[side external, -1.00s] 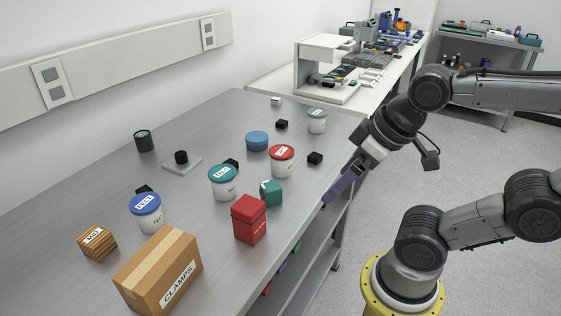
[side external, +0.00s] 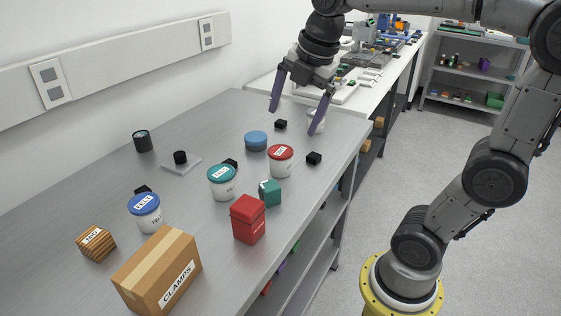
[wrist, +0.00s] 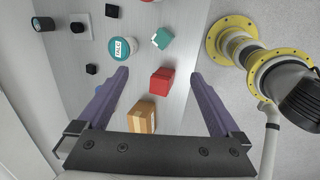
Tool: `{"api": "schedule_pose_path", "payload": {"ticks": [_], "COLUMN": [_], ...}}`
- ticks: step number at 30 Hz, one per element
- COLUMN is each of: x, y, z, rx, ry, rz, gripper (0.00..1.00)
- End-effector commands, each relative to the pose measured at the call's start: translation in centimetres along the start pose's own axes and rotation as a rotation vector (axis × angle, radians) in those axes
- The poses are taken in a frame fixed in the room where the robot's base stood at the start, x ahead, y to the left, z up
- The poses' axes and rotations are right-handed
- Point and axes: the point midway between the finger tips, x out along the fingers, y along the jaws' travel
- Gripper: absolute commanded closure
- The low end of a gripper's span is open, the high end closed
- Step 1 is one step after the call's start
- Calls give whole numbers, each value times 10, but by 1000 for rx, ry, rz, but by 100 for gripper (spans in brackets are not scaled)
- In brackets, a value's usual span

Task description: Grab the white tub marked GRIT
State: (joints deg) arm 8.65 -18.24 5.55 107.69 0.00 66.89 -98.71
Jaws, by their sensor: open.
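Several white tubs stand on the grey bench in the side view. One has a red lid (side external: 281,163), one a teal lid and TALC label (side external: 222,183), and one a blue lid and FELT label (side external: 146,213). I cannot read GRIT clearly on any; the red lid's label is too small. My gripper (side external: 294,121) is open and empty, fingers pointing down over the far end of the bench. The wrist view shows the TALC tub (wrist: 119,48) beyond my open fingers.
A blue disc (side external: 256,141), green block (side external: 270,193), red canister (side external: 248,219), CLAMPS carton (side external: 158,272), striped block (side external: 96,244) and dark cylinder (side external: 142,141) stand around the tubs. Small black blocks (side external: 314,158) lie between them. The bench's left back area is mostly clear.

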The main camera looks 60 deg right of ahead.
Motion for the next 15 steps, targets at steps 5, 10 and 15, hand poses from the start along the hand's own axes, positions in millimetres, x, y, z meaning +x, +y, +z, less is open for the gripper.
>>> {"api": "schedule_pose_path", "payload": {"ticks": [5,10,15], "x": [39,88,127], "y": [56,81,80], "z": [47,92,120], "rx": [-245,-281,-219], "ry": [13,46,70], "rz": [-123,-218,-284], "gripper": [0,0,0]}}
